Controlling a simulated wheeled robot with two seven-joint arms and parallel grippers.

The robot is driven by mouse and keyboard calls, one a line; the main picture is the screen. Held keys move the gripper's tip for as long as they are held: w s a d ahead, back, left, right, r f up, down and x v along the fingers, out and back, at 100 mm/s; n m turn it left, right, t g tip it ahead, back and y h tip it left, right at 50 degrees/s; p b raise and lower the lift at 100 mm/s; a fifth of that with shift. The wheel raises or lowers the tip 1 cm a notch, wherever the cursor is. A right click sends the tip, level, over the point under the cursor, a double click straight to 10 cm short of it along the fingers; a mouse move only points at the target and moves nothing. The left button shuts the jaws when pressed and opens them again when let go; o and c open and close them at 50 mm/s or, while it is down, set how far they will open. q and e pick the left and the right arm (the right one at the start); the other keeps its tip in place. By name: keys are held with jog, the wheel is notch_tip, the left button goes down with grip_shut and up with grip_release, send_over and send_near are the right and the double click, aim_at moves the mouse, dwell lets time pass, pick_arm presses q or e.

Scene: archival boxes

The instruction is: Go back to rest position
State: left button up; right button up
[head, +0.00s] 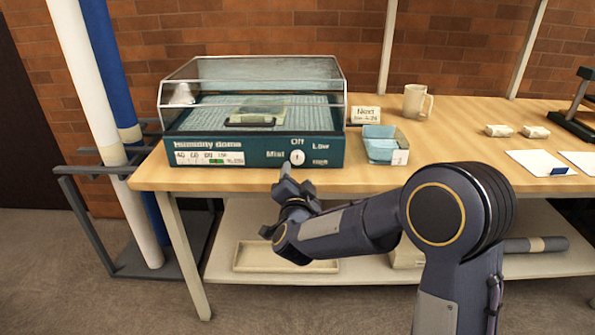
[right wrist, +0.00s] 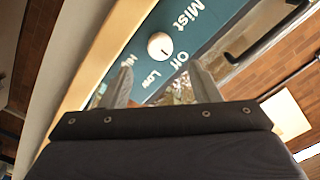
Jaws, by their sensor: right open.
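My right gripper (head: 291,180) is in front of the humidity dome's dark teal front panel, just below its white round knob (head: 297,158). In the right wrist view the two fingers of the gripper (right wrist: 165,88) stand apart with nothing between them. The knob (right wrist: 160,46) is beyond the fingertips and apart from them. Its small dark mark seems to point towards the "Off" label. The humidity dome (head: 185,148) has a clear lid, which is down. My left gripper is in neither view.
The wooden table (head: 448,135) carries a small blue-lined tray (head: 400,157), a "Next" card (head: 366,115), a mug (head: 415,101) and white papers (head: 535,162). A lower shelf holds a shallow tray (head: 243,267). Blue and white rolls (head: 92,80) stand in a rack at left.

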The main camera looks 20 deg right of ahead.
jog(key=shift+s, duration=0.15)
jog(key=s+d+r+n+g+y, duration=0.25)
jog(key=s+n+y, duration=0.35)
jog(key=s, duration=0.5)
jog(key=s+f+n+g+y+p, duration=0.15)
jog(key=s+f+g, duration=0.3)
jog(key=s, duration=0.95)
jog(key=s+f+n+g+y, duration=0.1)
jog(key=s+f+n+g, duration=0.3)
jog(key=s, duration=0.9)
notch_tip(320, 180, up, 21)
jog(key=p, duration=1.9)
jog(key=shift+d+f+m+g+p, duration=0.15)
jog(key=shift+d+m+g+p, duration=0.1)
jog(key=shift+m+g+p, duration=0.2)
jog(key=shift+c, duration=0.2)
